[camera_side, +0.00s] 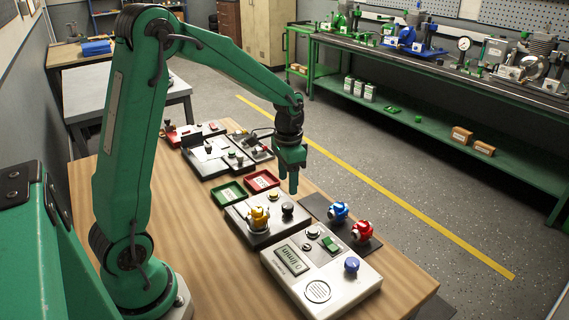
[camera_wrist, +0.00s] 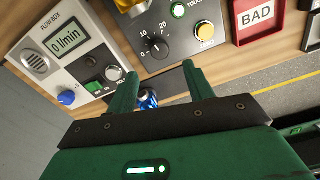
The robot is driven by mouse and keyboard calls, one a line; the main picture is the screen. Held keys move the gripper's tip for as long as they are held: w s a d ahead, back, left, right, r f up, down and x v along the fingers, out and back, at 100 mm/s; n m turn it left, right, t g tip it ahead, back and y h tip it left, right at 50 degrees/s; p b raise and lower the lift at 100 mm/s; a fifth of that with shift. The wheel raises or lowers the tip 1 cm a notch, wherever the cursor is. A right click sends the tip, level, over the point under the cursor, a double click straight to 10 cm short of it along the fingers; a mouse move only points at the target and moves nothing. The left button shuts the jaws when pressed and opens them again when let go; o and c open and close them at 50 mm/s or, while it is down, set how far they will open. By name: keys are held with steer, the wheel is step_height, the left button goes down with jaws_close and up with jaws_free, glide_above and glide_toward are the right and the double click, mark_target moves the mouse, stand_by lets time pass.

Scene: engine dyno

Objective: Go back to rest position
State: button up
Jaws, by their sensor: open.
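My gripper (camera_side: 291,182) hangs from the green arm above the wooden bench, near the red tray and the box with the yellow part. In the wrist view my gripper (camera_wrist: 160,90) shows two green fingers spread apart with nothing held between them. A blue fitting (camera_wrist: 148,100) shows beyond the fingers, on the dark mat below; in the side view the blue fitting (camera_side: 338,211) stands beside a red fitting (camera_side: 362,230). The arm is raised and bent forward over the bench.
The flow box (camera_side: 320,270) reads 0 l/min and sits at the front of the bench. Behind it are a control box (camera_side: 262,222) with a yellow part, a green tray (camera_side: 228,194) and a red tray (camera_side: 262,181), marked BAD in the wrist view. More devices stand farther back.

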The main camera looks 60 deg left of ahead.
stand_by(0.3)
steer(key=s+d+r+n+t, duration=0.1)
steer(key=s+d+r, duration=0.3)
steer(key=s, duration=0.5)
steer(key=s+d+r+n+t, duration=0.1)
steer(key=s+d+r+t, duration=0.3)
steer(key=s+r, duration=0.4)
steer(key=shift+s+d+r+n+t, duration=0.3)
steer(key=shift+s+r, duration=0.1)
steer(key=shift+r, duration=0.15)
